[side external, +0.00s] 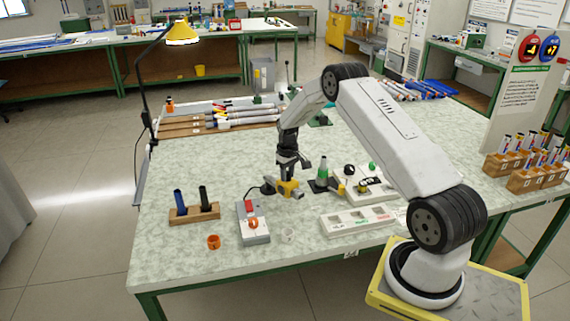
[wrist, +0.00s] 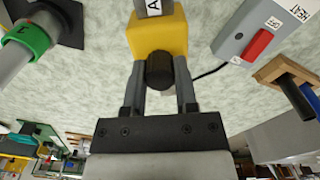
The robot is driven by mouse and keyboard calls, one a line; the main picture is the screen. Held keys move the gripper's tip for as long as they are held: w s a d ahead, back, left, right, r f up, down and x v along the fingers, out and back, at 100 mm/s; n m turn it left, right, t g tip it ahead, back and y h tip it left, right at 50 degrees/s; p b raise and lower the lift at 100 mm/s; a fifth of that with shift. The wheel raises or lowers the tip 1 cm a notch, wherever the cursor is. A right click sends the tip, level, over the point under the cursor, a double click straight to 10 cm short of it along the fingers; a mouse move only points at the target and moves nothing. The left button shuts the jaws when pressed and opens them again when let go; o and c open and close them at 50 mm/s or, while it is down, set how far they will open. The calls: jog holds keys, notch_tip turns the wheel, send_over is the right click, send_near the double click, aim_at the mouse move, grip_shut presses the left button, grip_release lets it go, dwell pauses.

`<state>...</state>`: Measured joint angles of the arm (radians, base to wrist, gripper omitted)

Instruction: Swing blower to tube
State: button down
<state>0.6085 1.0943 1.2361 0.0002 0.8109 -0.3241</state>
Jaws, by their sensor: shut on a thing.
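The blower is a yellow block (side external: 290,188) on the pale bench, with a black knob and a grey part marked A. In the wrist view the blower (wrist: 158,35) is straight ahead, and its black knob (wrist: 160,72) sits between my fingers. My gripper (side external: 292,170) points down at the blower; in the wrist view my gripper (wrist: 161,80) is shut on the knob. A grey upright tube with a green collar (side external: 322,169) stands on a black base just right of the blower. The tube's green collar (wrist: 37,38) is at upper left in the wrist view, apart from the blower.
A grey HEAT box (side external: 253,223) with a red switch stands left of the blower, with a black cable between them. A rod rack (side external: 194,213), orange ring (side external: 214,241), white tray (side external: 358,220) and lamp (side external: 182,33) are around.

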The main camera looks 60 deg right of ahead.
jog(key=shift+s+d+n, duration=0.2)
jog(key=shift+d+n, duration=0.9)
jog(key=shift+n, duration=0.1)
jog(key=w+d+n, duration=0.1)
jog(key=d+n, duration=0.5)
jog(key=n, duration=0.1)
jog(key=shift+w+d+n, duration=0.2)
jog(key=shift+w+n, duration=0.2)
jog(key=shift+c, duration=1.9)
grip_release()
jog(key=shift+r, duration=0.1)
